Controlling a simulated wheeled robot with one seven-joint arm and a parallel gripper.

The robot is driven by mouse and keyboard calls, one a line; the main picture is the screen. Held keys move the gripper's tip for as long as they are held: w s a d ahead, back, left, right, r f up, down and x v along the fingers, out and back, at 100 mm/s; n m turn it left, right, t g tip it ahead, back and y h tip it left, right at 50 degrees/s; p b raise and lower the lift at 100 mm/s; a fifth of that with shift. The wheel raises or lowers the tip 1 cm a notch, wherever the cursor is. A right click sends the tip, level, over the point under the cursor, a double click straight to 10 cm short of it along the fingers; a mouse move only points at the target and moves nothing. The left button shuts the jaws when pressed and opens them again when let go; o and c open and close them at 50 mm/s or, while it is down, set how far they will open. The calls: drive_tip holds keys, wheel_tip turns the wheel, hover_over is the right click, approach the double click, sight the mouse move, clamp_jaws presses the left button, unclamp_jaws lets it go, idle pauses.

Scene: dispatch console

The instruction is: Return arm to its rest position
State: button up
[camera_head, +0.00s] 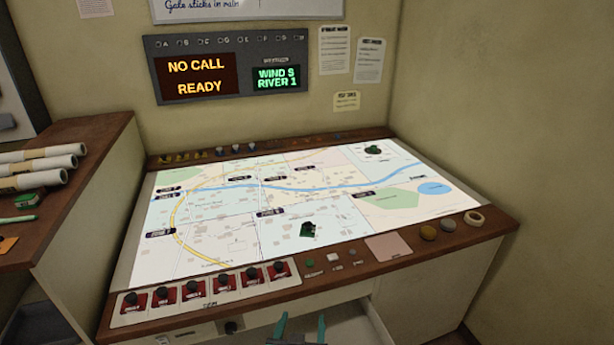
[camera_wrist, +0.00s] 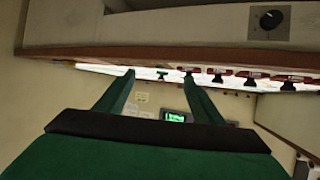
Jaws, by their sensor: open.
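My gripper (camera_head: 302,317) shows at the bottom edge of the head view, in front of the console (camera_head: 410,255). Its two green fingers stand apart with nothing between them. An open drawer (camera_head: 350,328) is below the console's front edge, and the gripper appears over or just in front of it; the exact gap cannot be told. In the wrist view my gripper (camera_wrist: 158,76) also shows spread fingers, with the console's wooden edge (camera_wrist: 220,60) and a dark knob (camera_wrist: 270,19) close by. Most of my arm is out of view.
The lit map (camera_head: 330,205) carries two dark green pieces and several labels. Red switches (camera_head: 195,290) with black knobs line the front left. A tape roll (camera_head: 473,218) sits at right. Rolled papers (camera_head: 40,160) lie on the left cabinet. The wall display (camera_head: 200,77) reads "NO CALL READY".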

drive_tip(key=s+f+n+t+y, duration=0.1)
drive_tip(key=s+f, duration=0.4)
drive_tip(key=s, duration=0.3)
drive_tip(key=s+f, duration=0.5)
drive_tip(key=s, duration=0.4)
drive_tip(key=s+r, duration=0.2)
drive_tip(key=s, duration=0.7)
drive_tip(key=s+d+r+t, duration=0.1)
drive_tip(key=s, duration=0.9)
drive_tip(key=shift+r+t, duration=0.3)
drive_tip(key=shift+r, duration=0.1)
